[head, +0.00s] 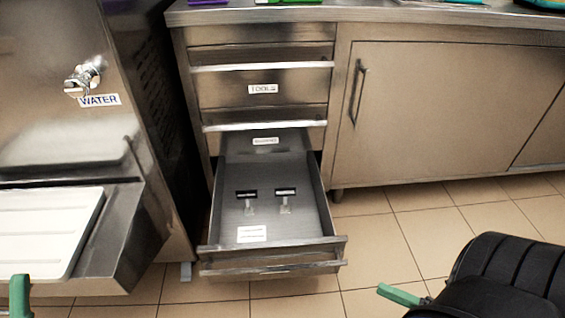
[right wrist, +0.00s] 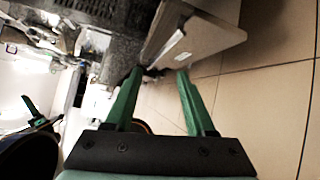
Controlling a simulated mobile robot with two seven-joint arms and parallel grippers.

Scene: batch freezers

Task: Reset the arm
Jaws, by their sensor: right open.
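My right gripper (head: 397,294) is at the lower right of the head view, with one green finger showing beside my black arm. In the right wrist view both green fingers (right wrist: 159,73) stand apart with nothing between them. A green fingertip of my left gripper (head: 20,295) shows at the bottom left edge of the head view; its other finger is not clear. Neither gripper touches the furniture.
An open lower drawer (head: 222,262) holds two black-and-grey tools (head: 285,193) and a white label. The tools drawer (head: 290,90) is above it. A steel machine (head: 40,130) with a water tap is left. A cabinet door (head: 440,110) and free tiled floor (head: 390,235) are right.

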